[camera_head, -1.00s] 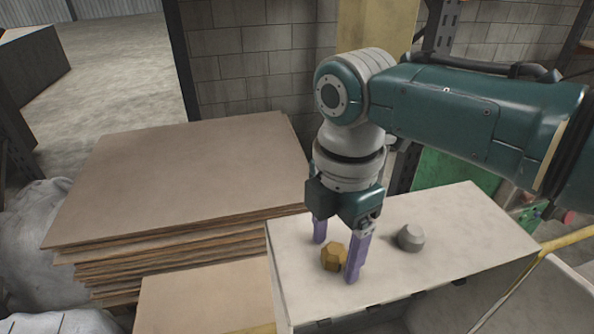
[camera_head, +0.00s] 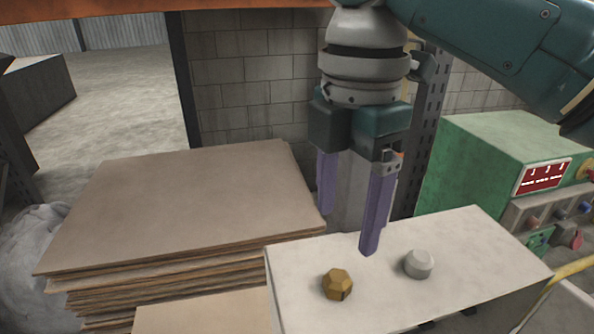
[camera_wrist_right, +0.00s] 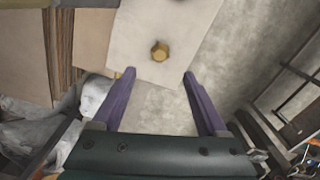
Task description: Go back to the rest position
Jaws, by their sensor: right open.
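My right gripper (camera_head: 348,232) is open and empty, raised above the pale table (camera_head: 470,250) with its purple fingers pointing down. A faceted golden-brown piece (camera_head: 338,284) lies on the table in front of and below the gripper. A grey rounded piece (camera_head: 419,264) lies to its right. In the right wrist view the open fingers (camera_wrist_right: 158,73) have the golden-brown piece (camera_wrist_right: 160,51) beyond their tips, apart from them. My left gripper is not in view.
A stack of brown boards (camera_head: 190,200) stands to the left of the table. A green machine with a red panel (camera_head: 500,150) stands at the right behind it. A block wall (camera_head: 240,90) is at the back. A yellow rail (camera_head: 572,268) runs at the right edge.

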